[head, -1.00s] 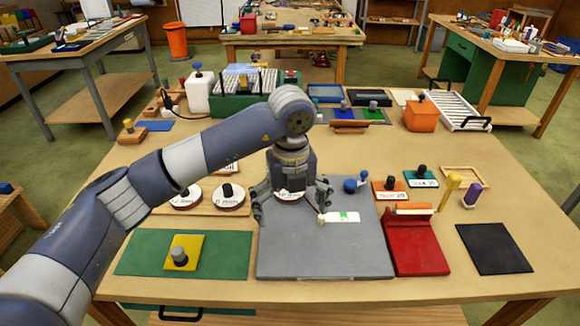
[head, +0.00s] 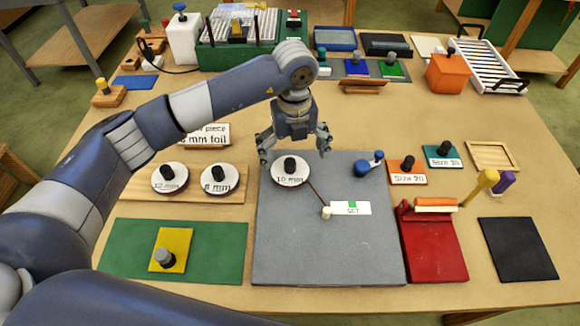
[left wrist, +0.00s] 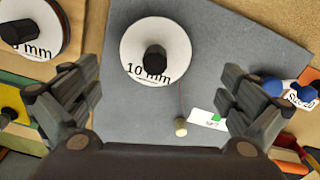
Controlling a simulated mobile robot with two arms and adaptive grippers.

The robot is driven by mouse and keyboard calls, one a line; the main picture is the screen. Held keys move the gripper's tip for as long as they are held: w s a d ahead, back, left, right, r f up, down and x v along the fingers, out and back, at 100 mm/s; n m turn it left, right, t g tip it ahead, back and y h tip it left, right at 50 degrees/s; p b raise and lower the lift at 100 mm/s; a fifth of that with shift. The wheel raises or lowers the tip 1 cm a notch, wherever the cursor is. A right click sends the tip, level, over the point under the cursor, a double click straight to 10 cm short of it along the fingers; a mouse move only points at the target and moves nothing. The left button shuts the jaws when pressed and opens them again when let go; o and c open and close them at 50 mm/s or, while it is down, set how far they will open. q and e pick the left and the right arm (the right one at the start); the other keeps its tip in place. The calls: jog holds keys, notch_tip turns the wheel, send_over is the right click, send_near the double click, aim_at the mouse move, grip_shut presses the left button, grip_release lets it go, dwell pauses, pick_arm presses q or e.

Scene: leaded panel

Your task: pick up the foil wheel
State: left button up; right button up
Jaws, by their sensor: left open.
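Three white-topped foil wheels with black knobs are in the head view. The 10 mm wheel (head: 290,180) lies on the grey mat (head: 310,255). The 12 mm wheel (head: 169,187) and the wheel that seems to read 8 mm (head: 216,187) lie on a wooden board to the left. My left gripper (head: 295,152) is open and empty, pointing down above the far edge of the mat by the 10 mm wheel. In the left wrist view, the 10 mm wheel (left wrist: 138,40) shows ahead between the spread fingers (left wrist: 163,85), apart from them. My right gripper is not in view.
A sign (head: 208,134) ending "mm foil" is partly hidden by my arm. A thin rod and SET label (head: 350,208) lie on the mat. A blue-knobbed piece (head: 365,167), red stand (head: 436,255) and yellow handle (head: 482,185) are to the right. The mat's front is clear.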

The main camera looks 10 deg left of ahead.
aim_at(290, 161)
pick_arm(q)
jog(key=f+p, duration=0.1)
jog(key=a+f+p, duration=0.1)
jog(key=shift+w+f, duration=0.15)
jog(key=shift+f, duration=0.25)
notch_tip(290, 161, down, 2)
jog(key=shift+f+p, duration=0.1)
jog(key=shift+p, duration=0.2)
jog(key=shift+f, duration=0.15)
jog(key=shift+d, duration=0.1)
jog(key=shift+c, duration=1.3)
jog(key=c, duration=0.7)
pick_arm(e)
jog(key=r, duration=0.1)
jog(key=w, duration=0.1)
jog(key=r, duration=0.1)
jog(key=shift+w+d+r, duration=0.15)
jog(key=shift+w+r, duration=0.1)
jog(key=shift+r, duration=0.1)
